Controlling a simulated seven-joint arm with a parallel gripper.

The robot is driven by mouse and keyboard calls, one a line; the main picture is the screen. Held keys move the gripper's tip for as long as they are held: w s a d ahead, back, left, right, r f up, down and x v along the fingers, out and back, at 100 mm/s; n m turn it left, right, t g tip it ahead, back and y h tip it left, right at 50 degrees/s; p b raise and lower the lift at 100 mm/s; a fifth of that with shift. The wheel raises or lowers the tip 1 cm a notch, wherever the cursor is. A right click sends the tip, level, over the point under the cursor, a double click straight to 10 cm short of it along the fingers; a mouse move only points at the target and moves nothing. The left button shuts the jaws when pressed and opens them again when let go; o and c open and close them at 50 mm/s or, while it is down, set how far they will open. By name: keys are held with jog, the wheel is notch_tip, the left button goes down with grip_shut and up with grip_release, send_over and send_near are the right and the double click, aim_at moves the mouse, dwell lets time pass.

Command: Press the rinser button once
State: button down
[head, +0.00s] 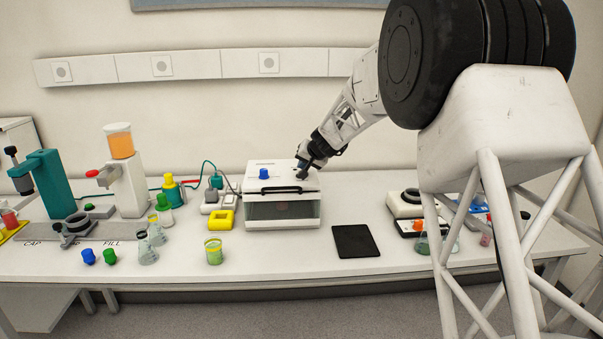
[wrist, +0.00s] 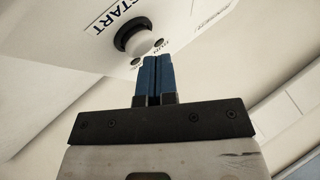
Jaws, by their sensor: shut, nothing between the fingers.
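The white box-shaped machine (head: 284,186) stands mid-bench, with a blue knob (head: 264,173) on top and a dark handle over a window in front. My gripper (head: 301,170) is over the right part of the machine's top, hiding the button in the head view. Its blue fingers (wrist: 158,62) are shut and empty, with tips close beside the button. I cannot tell whether they touch.
A black mat (head: 355,241) lies right of the machine. Left of it are a yellow block (head: 220,220), a glass with a yellow rim (head: 214,252), several capped flasks and a dispenser with an orange tank (head: 121,144). Another white device (head: 404,204) stands to the right.

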jog(key=shift+f, duration=0.45)
dwell(0.5)
jog(key=shift+r, duration=0.95)
jog(key=shift+r, duration=0.1)
jog(key=shift+r, duration=2.45)
